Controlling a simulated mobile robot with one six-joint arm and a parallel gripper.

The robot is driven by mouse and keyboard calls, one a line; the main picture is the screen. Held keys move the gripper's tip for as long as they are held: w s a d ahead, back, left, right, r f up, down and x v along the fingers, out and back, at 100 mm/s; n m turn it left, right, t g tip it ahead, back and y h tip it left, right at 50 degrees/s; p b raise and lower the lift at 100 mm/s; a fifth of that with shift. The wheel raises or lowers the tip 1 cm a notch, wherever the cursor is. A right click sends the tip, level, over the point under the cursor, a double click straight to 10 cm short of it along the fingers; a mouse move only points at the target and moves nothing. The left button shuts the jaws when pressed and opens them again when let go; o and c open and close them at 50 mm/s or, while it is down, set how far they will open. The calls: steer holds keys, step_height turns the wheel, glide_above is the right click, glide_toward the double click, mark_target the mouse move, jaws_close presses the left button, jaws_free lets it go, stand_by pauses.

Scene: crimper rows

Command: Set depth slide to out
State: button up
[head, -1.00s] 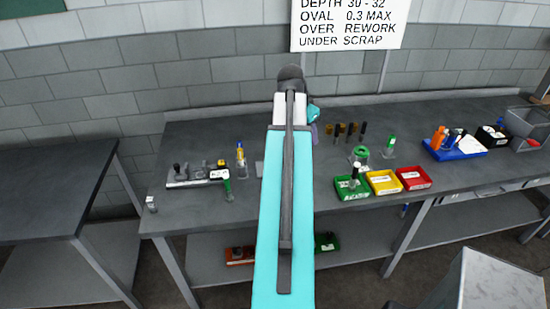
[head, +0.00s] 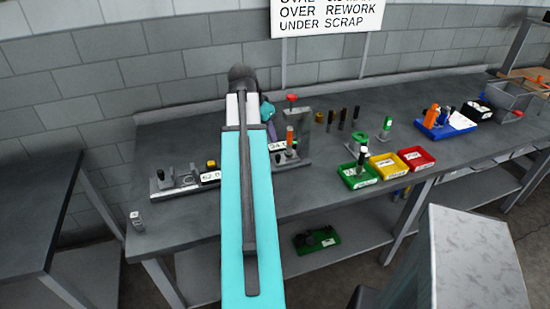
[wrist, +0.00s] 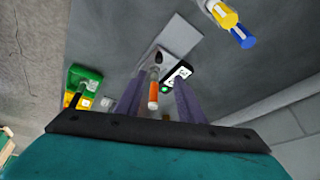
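A grey fixture (head: 297,128) with a red knob (head: 291,98) on top, an upright orange handle (head: 290,136) and a numeric display (head: 278,146) stands on the bench, just right of my arm. In the wrist view, the orange handle (wrist: 153,90) and display (wrist: 178,76) lie between my two purple fingers. My gripper (wrist: 158,92) is open, with visible gaps beside the handle; contact cannot be made out. In the head view my arm hides most of the gripper. A second gauge (head: 185,182) with a display sits left of the arm. No readable label marks the depth slide.
Green (head: 358,177), yellow (head: 387,166) and red (head: 416,159) bins stand right of the fixture. Several dark upright pins (head: 342,117) stand behind them. A blue tray (head: 446,129) is farther right. Yellow and blue handles (wrist: 230,20) show in the wrist view.

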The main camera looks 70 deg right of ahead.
mark_target(278, 156)
steer(key=shift+s+d+f, duration=0.1)
steer(key=shift+s, duration=0.05)
stand_by(0.3)
steer(key=shift+f, duration=0.1)
steer(key=shift+p+x, duration=2)
steer(key=shift+x, duration=4.75)
jaws_close()
